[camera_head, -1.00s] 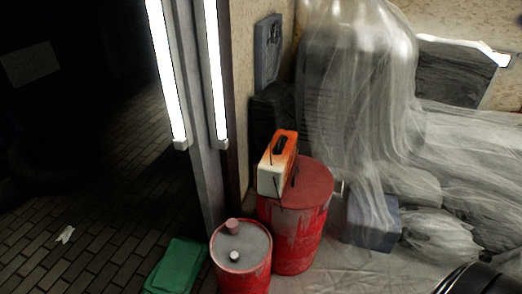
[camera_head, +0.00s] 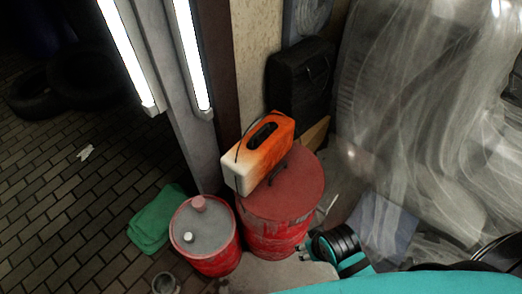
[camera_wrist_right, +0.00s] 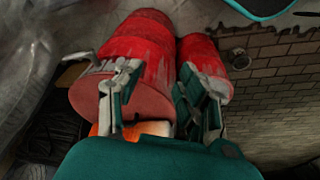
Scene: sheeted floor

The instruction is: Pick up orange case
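The orange case (camera_head: 262,150) has an orange upper part, a whitish lower front and a dark handle slot. It stands on the red barrel top (camera_head: 304,178). My right gripper (camera_head: 322,248), teal and black, is low and to the right of the barrel, apart from the case in the head view. In the right wrist view its two fingers (camera_wrist_right: 160,95) are spread apart, with nothing seen held between them. An orange and white strip of the case (camera_wrist_right: 153,128) shows there just above the teal hand, which hides the rest. My left gripper is not in view.
A smaller red barrel (camera_head: 206,240) with a grey top stands in front to the left. A green cloth (camera_head: 155,220) and a small can (camera_head: 165,283) lie near it. A black case (camera_head: 300,80) stands behind. Plastic sheeting (camera_head: 425,130) fills the right.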

